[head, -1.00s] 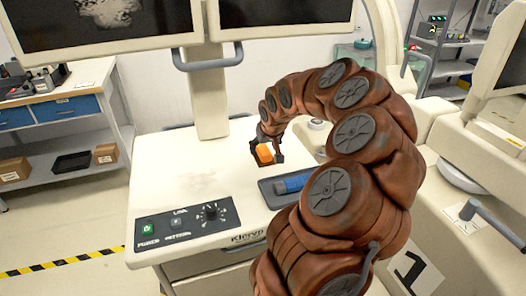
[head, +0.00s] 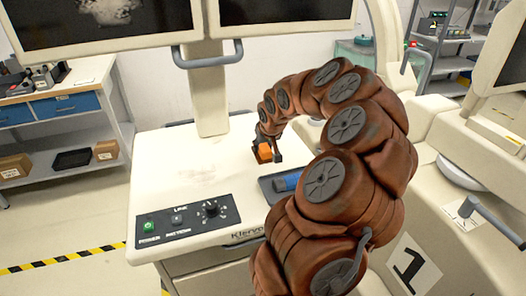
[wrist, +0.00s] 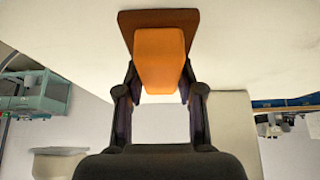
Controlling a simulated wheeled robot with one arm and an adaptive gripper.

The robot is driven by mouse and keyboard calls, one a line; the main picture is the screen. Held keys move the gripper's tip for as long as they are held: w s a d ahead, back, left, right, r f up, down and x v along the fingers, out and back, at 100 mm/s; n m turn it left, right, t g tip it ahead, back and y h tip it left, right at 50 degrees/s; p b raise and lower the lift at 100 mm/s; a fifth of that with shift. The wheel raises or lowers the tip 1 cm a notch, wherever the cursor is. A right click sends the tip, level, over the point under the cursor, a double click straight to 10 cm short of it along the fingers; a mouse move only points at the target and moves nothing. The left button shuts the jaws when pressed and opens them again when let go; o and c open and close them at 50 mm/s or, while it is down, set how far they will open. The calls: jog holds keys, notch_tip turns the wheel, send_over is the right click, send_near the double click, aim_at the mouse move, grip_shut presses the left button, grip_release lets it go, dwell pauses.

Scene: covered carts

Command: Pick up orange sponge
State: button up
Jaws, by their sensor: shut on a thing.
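The orange sponge (head: 264,154) is on the cart's white top, towards its back middle in the head view. My gripper (head: 268,157) is around it, with a dark finger on either side. In the wrist view the sponge (wrist: 160,58) fills the space between the fingertips of my gripper (wrist: 160,84), and the jaws are shut on it. A darker brown band shows at the sponge's far end; I cannot tell whether it is part of the sponge or a separate thing. I see no clear gap under the sponge.
A dark tray (head: 267,190) with a blue object (head: 287,181) lies in front of the sponge, partly behind my arm. A control panel (head: 187,221) is at the cart's front left. Monitors (head: 281,15) hang behind on a post (head: 211,100). The cart top left of the sponge is clear.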

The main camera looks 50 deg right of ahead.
aim_at(263, 145)
jog(key=shift+r, duration=0.15)
jog(key=shift+c, duration=0.5)
notch_tip(263, 145, up, 10)
jog(key=shift+f+b, duration=0.1)
jog(key=shift+b, duration=1.05)
